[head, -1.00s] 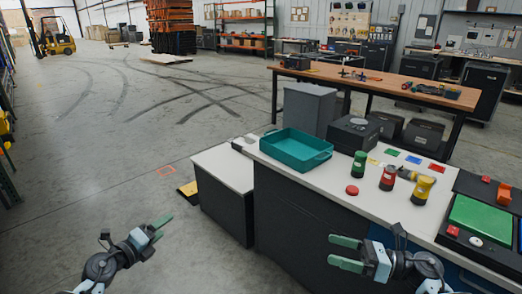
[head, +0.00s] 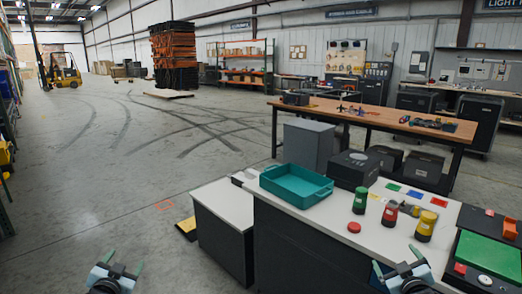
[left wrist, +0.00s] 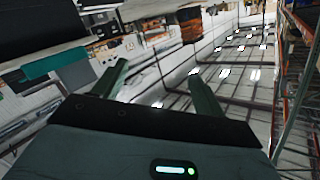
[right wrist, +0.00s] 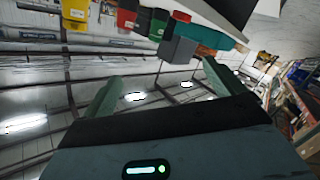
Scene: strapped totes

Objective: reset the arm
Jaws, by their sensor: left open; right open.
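My left gripper (head: 121,270) is at the bottom left of the head view, over the floor, open and empty with its green fingers pointing up. My right gripper (head: 396,270) is at the bottom right, in front of the white-topped counter (head: 290,222), open and empty. In the left wrist view the two fingers of my left gripper (left wrist: 160,85) stand wide apart with nothing between them. In the right wrist view the fingers of my right gripper (right wrist: 157,85) are also apart and empty. Much of both arms is below the picture edge.
The counter holds a teal tray (head: 268,187), a green canister (head: 360,199), a red canister (head: 390,214), a yellow canister (head: 425,226), a red button (head: 354,227) and a green-topped panel (head: 490,256). A wooden workbench (head: 385,118) stands behind. The floor at left is open.

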